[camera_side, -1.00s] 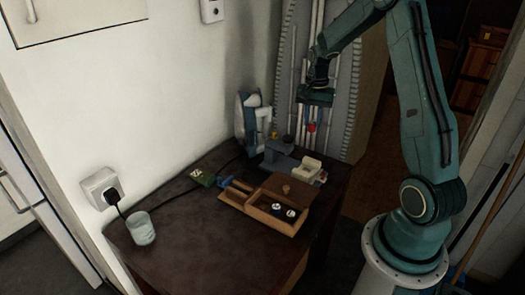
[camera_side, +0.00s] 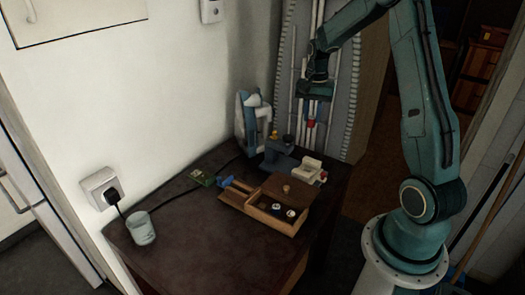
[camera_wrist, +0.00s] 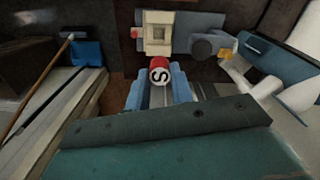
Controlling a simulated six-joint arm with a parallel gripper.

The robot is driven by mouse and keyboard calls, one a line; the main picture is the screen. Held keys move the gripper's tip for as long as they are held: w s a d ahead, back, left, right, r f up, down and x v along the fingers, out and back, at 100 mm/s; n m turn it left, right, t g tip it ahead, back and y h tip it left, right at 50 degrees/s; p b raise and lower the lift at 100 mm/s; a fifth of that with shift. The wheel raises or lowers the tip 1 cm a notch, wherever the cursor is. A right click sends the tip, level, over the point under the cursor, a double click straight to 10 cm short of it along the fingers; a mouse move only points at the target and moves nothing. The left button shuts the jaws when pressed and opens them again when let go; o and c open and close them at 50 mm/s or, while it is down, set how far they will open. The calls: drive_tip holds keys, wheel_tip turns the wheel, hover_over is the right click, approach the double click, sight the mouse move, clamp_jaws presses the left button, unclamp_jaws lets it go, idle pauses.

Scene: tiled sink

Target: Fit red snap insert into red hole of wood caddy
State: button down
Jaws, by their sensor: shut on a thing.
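My gripper (camera_side: 311,122) is high above the back of the dark table in the side view. Its blue fingers (camera_wrist: 160,90) are shut on the red snap insert (camera_wrist: 160,70), a small red cylinder whose pale face bears a dark S in the wrist view. The insert shows as a small red spot in the side view (camera_side: 311,123). The wood caddy (camera_side: 252,212) appears to be the open wooden box on the table, below and left of my gripper, apart from it. It has a brown lid and round dark-and-white pieces inside. I cannot make out its red hole.
A blue-grey fixture (camera_side: 279,155) and a cream block (camera_side: 309,166) stand behind the box. A blue-and-white bottle-like object (camera_side: 252,120) is by the wall. The front table area is clear.

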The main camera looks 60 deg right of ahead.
drive_tip(key=w+a+n, duration=0.2)
drive_tip(key=a+n, duration=0.2)
drive_tip(key=a, duration=0.6)
drive_tip(key=w+a+n, duration=0.2)
drive_tip(key=a+n, duration=0.2)
drive_tip(key=a, duration=0.7)
drive_tip(key=shift+w+f+n, duration=0.3)
drive_tip(key=shift+f+n, duration=0.1)
drive_tip(key=shift+f, duration=0.05)
drive_tip(key=shift+f, duration=0.1)
wheel_tip(320, 180, down, 20)
drive_tip(key=shift+r, duration=0.1)
drive_tip(key=c, duration=1.2)
unclamp_jaws()
drive_tip(key=shift+c, duration=0.2)
drive_tip(key=shift+o, duration=0.2)
